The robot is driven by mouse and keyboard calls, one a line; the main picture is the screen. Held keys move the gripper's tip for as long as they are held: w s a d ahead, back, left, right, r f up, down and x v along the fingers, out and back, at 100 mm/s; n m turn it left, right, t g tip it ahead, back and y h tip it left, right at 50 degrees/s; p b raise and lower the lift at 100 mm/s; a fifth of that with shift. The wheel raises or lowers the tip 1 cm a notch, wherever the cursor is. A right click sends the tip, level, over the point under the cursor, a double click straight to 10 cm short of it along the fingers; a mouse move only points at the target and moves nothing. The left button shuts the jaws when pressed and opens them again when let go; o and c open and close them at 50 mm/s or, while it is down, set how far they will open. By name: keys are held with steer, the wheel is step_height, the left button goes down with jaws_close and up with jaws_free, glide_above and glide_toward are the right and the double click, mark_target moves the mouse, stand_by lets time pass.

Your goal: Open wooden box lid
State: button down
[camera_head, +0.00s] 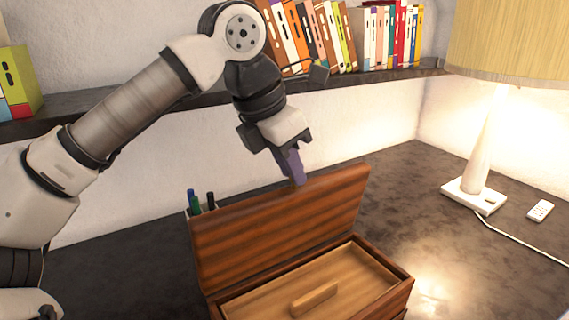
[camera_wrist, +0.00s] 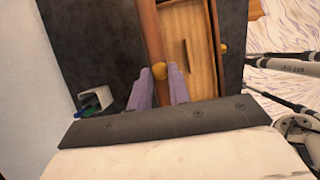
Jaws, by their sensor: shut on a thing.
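The brown wooden box (camera_head: 404,294) stands on the dark counter with its lid (camera_head: 270,232) raised steeply at the back. Inside is a lighter wooden panel (camera_head: 345,283) with a bar-shaped handle (camera_head: 315,298). My gripper (camera_head: 299,181) reaches down from above to the lid's top edge, its purple fingers at that edge. The exact contact is partly hidden.
A pen holder with pens (camera_head: 201,204) stands close behind the lid's left end. A shelf (camera_head: 150,97) with books (camera_head: 390,35) runs along the wall above. The counter between box and lamp is clear.

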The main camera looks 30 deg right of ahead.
steer(key=c, duration=1.3)
jaws_free()
steer(key=shift+d, duration=0.15)
steer(key=v, duration=1.4)
steer(key=shift+s+f, duration=0.1)
